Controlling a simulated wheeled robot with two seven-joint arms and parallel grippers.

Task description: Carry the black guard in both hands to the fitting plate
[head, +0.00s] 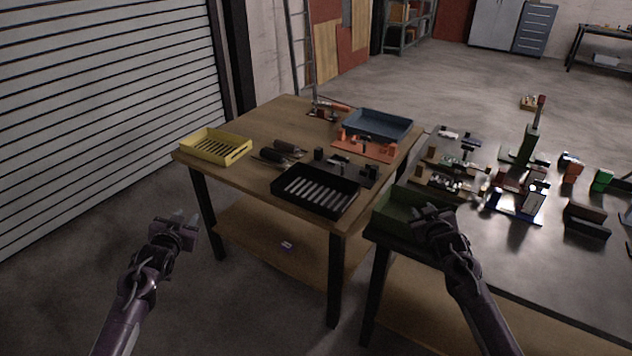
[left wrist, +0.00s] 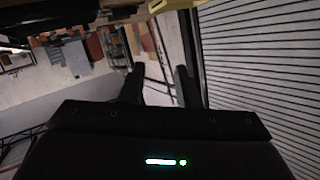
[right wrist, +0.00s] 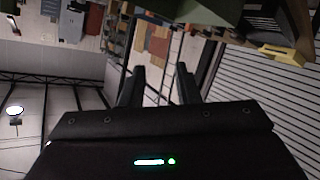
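The black guard (head: 313,208), a slotted tray-like piece, lies at the near right corner of the wooden table. Behind it is a dark grey plate (head: 362,180) with small black blocks, and further back an orange plate (head: 375,152) with orange posts. I cannot tell which is the fitting plate. My left gripper (head: 186,216) is open and empty, off the table's left front side; its spread fingers show in the left wrist view (left wrist: 158,85). My right gripper (head: 430,210) is open and empty over the green bin, right of the guard; its fingers show in the right wrist view (right wrist: 160,85).
A yellow tray (head: 243,152) sits at the table's left corner and a blue tray (head: 378,114) at the back. Dark hand tools (head: 285,147) lie between. A green bin (head: 385,222) stands beside the guard on a dark table (head: 480,245) crowded with fixtures.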

